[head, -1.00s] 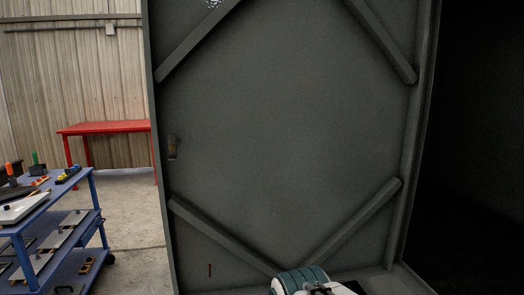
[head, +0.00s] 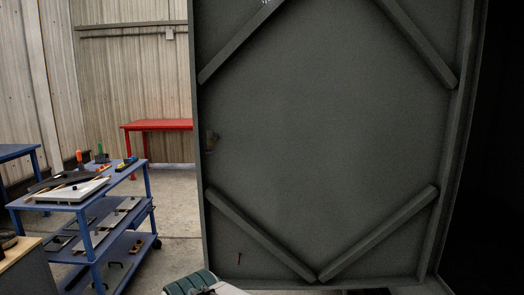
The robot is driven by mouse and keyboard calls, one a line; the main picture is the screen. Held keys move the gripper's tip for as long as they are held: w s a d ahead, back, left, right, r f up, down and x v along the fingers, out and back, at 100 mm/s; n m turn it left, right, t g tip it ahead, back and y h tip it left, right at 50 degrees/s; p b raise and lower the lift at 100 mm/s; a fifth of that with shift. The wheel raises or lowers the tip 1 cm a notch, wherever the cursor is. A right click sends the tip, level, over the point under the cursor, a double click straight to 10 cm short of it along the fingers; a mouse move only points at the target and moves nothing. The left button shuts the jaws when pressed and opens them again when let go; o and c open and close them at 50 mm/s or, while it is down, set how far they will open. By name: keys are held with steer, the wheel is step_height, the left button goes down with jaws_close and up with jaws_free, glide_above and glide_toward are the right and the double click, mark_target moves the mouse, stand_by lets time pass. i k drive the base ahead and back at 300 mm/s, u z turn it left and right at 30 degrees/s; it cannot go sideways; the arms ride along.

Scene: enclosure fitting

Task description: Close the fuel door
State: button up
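The fuel door (head: 320,150) is a large dark grey panel with diagonal braces at its corners. It stands open, with its inner face toward me, and fills the middle and right of the head view. A small latch plate (head: 212,141) sits near its left edge. The dark enclosure opening (head: 505,160) lies to the right of the door. Part of my arm shows at the bottom, in front of the door's lower left. My gripper's fingertips are not in the picture.
A blue cart (head: 85,205) with tools and plates on its shelves stands left of the door. A red table (head: 158,125) stands behind, by the corrugated wall. A wooden-topped bench (head: 20,255) is at the lower left. Bare concrete floor (head: 178,205) lies between cart and door.

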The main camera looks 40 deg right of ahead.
mark_target(334, 123)
steer(key=u, duration=0.05)
steer(key=i, duration=3.55)
steer(key=z, duration=4.15)
